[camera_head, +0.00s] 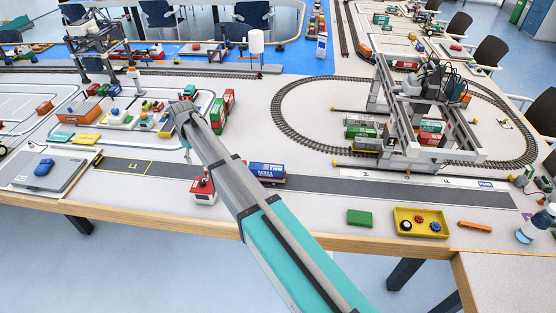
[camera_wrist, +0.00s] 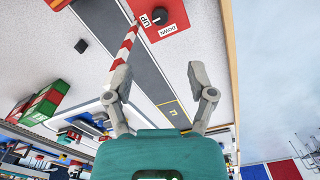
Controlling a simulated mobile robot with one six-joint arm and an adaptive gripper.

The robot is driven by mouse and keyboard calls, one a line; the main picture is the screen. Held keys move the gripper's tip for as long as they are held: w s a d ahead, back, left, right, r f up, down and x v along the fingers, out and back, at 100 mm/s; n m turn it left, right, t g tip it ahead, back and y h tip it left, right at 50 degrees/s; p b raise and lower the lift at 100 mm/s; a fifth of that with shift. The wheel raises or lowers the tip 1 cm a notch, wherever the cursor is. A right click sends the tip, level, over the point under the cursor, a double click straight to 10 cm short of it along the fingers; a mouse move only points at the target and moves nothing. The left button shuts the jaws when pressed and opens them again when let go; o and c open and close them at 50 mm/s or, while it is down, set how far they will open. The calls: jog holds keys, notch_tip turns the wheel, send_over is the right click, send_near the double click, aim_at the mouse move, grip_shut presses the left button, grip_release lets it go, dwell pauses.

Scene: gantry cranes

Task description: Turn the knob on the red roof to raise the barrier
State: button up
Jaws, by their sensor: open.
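The red roof (camera_wrist: 175,12) shows at the top of the wrist view, with a round black knob (camera_wrist: 158,16) between the labels UP and DOWN. The red-and-white striped barrier (camera_wrist: 126,45) reaches from beside the roof over the dark road; its far end meets my left finger in the picture. My gripper (camera_wrist: 160,74) is open and empty, its fingers apart, with the knob ahead of and beyond the fingertips, not touched. In the head view the small white booth with the red roof (camera_head: 203,186) stands near the table's front edge, and my arm passes close to it.
A blue container truck (camera_head: 267,170) stands on the road right of the booth. Red and green containers (camera_head: 222,110) are behind my arm. A gantry crane (camera_head: 420,110) stands at right. A yellow tray (camera_head: 421,223) and a green block (camera_head: 360,217) lie near the front edge.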

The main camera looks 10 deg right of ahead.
jog(key=w+d+f+m+y+b, duration=0.1)
jog(key=d+f+m+y+b, duration=0.2)
jog(key=d+m+b, duration=0.3)
jog(key=d+f+m+y+b, duration=0.3)
jog(key=d+m+b, duration=0.3)
jog(key=d+m, duration=0.3)
jog(key=w+d+f+m+t+y+b, duration=0.1)
jog(key=d+f+m+y+b, duration=0.2)
jog(key=d, duration=1)
jog(key=shift+w+d+f+m+y+b, duration=0.2)
jog(key=shift+f+m+b, duration=0.6)
jog(key=shift+m, duration=0.45)
jog(key=shift+w+d+f+m+y+b, duration=0.15)
jog(key=shift+f+m+b, duration=0.4)
jog(key=shift+m+b, duration=0.55)
jog(key=shift+s+d+m+t+y, duration=0.1)
jog(key=shift+d+m+t+y, duration=0.2)
jog(key=shift+d+m, duration=0.75)
jog(key=s+r+n+g+h+p, duration=0.1)
jog(key=s+n+h+p, duration=0.8)
jog(key=s, duration=1.8)
jog(key=r+n+h, duration=0.1)
jog(key=n, duration=0.4)
jog(key=shift+s+d+n+g, duration=0.15)
jog(key=shift+d+n+g, duration=0.15)
jog(key=shift+d+n, duration=0.1)
